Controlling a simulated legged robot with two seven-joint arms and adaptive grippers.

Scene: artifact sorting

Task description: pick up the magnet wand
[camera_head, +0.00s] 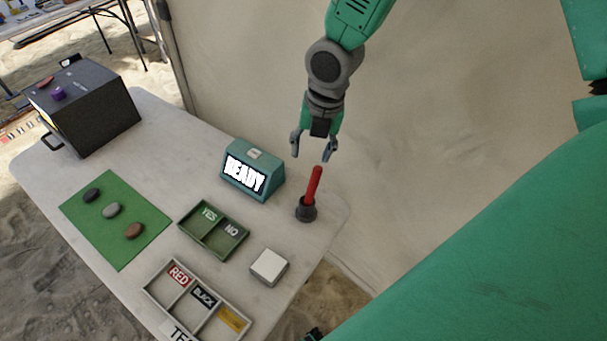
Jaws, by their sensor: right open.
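The magnet wand appears as a red stick (315,184) standing upright, slightly tilted in the picture, in a dark round holder (306,209) at the table's right edge. My right gripper (313,154) is open and empty, with its two fingers pointing down. It appears just above and around the level of the wand's top, apart from it. My left gripper is not clearly visible.
A teal display reading READY (250,171) stands left of the wand. A white block (269,266), a green YES/NO tray (213,231), a labelled sorting tray (155,275), a green mat (116,238) with three stones and a black box (94,107) share the white table (178,142).

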